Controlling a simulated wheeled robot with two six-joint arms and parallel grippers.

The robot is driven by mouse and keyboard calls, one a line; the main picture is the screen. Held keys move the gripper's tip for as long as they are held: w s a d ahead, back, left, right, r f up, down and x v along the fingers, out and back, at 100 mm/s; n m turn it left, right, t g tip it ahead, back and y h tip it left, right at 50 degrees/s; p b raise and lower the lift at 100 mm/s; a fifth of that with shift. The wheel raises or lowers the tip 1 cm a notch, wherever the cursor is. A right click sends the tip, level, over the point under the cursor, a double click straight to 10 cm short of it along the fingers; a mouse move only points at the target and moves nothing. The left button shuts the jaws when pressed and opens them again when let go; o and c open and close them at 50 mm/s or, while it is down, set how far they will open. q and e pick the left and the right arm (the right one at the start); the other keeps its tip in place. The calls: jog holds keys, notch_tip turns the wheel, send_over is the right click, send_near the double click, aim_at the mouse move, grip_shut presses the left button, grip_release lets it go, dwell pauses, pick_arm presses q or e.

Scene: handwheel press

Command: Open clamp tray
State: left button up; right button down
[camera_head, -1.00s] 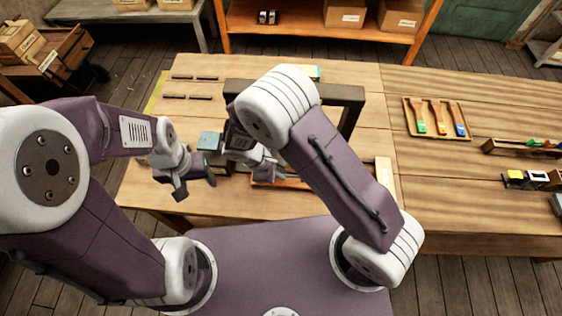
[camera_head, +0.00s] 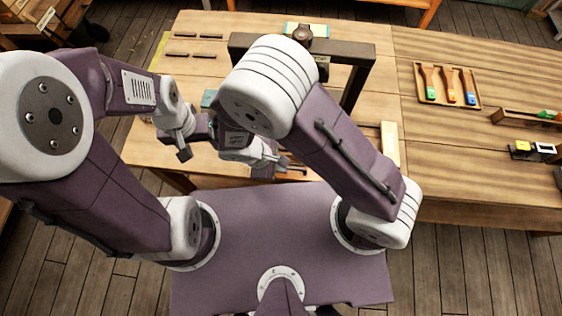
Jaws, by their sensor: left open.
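The press has a dark frame (camera_head: 354,88) standing on the table, with a dark round part (camera_head: 303,34) on top; my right arm covers much of it. A small brown piece (camera_head: 292,169) shows by my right gripper near the table's front edge; I cannot tell whether it belongs to the clamp tray. The tray is otherwise hidden behind my arms. My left gripper (camera_head: 196,146) is open and empty over the left front of the table. My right gripper (camera_head: 279,166) is close to its right, partly hidden by its own arm; its jaws are unclear.
A teal block (camera_head: 208,97) is behind my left gripper, partly covered. Several dark bars (camera_head: 190,55) lie at the back left. A wooden tray (camera_head: 447,106) of coloured-tipped tools lies at right, with a rack (camera_head: 520,117) beyond.

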jog(key=c, duration=1.5)
grip_release()
jog(key=w+v, duration=0.1)
jog(key=v, duration=0.8)
jog(key=shift+s, duration=0.45)
